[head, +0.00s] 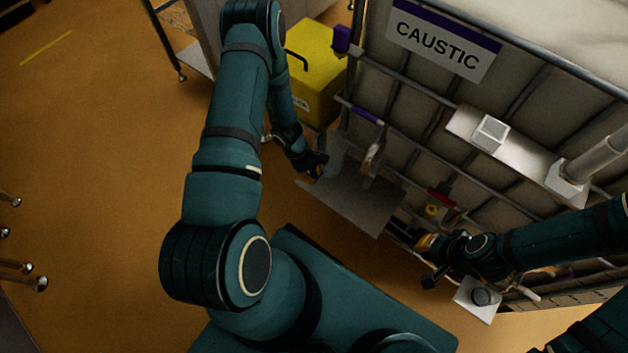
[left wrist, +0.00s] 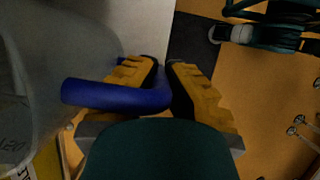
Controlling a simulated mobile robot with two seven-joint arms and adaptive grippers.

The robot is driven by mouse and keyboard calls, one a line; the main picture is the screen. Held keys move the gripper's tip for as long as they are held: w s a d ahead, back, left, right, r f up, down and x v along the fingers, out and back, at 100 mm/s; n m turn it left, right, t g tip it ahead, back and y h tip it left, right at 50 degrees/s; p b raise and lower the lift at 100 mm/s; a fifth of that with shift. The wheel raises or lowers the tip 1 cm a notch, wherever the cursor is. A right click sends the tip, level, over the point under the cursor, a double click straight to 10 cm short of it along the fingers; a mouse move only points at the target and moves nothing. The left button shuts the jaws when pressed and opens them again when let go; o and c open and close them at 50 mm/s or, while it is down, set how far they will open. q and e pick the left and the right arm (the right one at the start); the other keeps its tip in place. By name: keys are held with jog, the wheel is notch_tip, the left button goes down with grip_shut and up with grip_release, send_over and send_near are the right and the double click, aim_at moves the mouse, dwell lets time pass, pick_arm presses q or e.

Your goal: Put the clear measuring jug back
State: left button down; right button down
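The clear measuring jug (head: 336,152) shows faintly in the head view, just right of my left gripper (head: 318,166), above or on a grey shelf plate (head: 355,203); I cannot tell if it touches. In the left wrist view the translucent jug (left wrist: 50,75) fills the left side, with its blue handle (left wrist: 105,95) reaching between the yellow fingers of my left gripper (left wrist: 165,80). These fingers are closed around the handle. My right gripper (head: 428,262) is at the lower right, beside the tank frame; its opening is too small and dark to judge.
A white tank marked CAUSTIC (head: 440,40) in a metal cage stands behind. A yellow box (head: 315,75) is left of it. A brush-like item (head: 374,155) hangs near the jug. A red and yellow valve (head: 437,205) sits low on the tank. The floor at left is largely clear.

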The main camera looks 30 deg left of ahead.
pick_arm(q)
jog(key=shift+f+b, duration=0.35)
jog(key=shift+f, duration=1.55)
jog(key=c, duration=1.5)
grip_release()
jog(key=shift+f, duration=0.2)
jog(key=shift+c, duration=0.2)
jog(key=o, duration=0.4)
jog(key=shift+r, duration=0.15)
